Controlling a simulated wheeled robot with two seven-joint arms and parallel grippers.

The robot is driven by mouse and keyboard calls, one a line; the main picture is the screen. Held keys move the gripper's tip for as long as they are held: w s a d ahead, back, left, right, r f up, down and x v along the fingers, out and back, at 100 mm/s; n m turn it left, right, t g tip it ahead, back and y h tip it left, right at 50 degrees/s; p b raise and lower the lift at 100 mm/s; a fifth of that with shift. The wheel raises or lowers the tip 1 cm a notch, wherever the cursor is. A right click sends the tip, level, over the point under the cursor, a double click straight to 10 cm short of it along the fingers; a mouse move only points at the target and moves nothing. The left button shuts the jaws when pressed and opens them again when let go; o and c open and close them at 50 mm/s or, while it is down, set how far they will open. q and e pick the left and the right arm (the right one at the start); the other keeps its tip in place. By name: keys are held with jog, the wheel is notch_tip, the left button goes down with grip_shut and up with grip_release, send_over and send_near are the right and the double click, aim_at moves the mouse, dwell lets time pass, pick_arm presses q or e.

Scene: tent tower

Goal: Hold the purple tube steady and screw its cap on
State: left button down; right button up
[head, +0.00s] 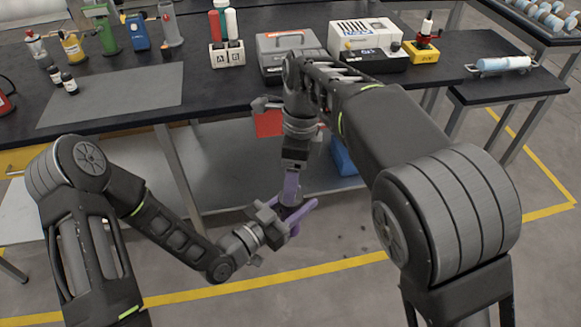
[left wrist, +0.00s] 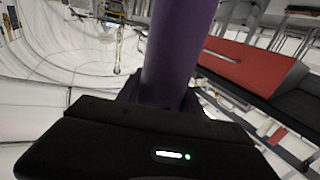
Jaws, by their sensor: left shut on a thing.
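The purple tube (head: 291,188) stands roughly upright in front of the table in the head view. My left gripper (head: 284,213) is shut on its lower part. In the left wrist view the purple tube (left wrist: 178,55) rises large from just beyond the gripper's dark body. My right gripper (head: 294,164) comes down from above, over the top of the tube, close to it or touching. I cannot tell whether its fingers are open or shut. I cannot make out the cap; the tube's top end is hidden around the right gripper.
The black table (head: 215,90) behind carries a grey toolbox (head: 290,52), a white device (head: 365,38), a bottle holder (head: 227,55) and several small tools. A grey mat (head: 115,97) lies on its left. A blue cylinder (head: 503,64) lies on the right. Open floor lies below the grippers.

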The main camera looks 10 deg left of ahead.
jog(key=n, duration=0.6)
jog(key=shift+a+r, duration=0.1)
jog(key=shift+r, duration=0.25)
jog(key=n, duration=0.2)
jog(key=shift+r+n, duration=0.15)
jog(key=shift+n, duration=0.25)
jog(key=n, duration=0.5)
jog(key=shift+s+a+r, duration=0.1)
jog(key=shift+a+r, duration=0.05)
jog(key=shift+r, duration=0.15)
jog(key=n, duration=0.3)
jog(key=shift+a+r, duration=0.1)
jog(key=shift+r, duration=0.05)
jog(key=n, duration=0.5)
jog(key=shift+a+r+n+t+h, duration=0.1)
jog(key=shift+r+n+t+h, duration=0.1)
jog(key=shift+n+t+h, duration=0.1)
jog(key=n, duration=0.2)
jog(key=shift+r+n, duration=0.1)
jog(key=shift+n, duration=0.3)
jog(key=n, duration=0.4)
jog(key=shift+n, duration=0.4)
jog(key=n, duration=0.5)
jog(key=shift+d+n, duration=0.25)
jog(key=shift+n, duration=0.05)
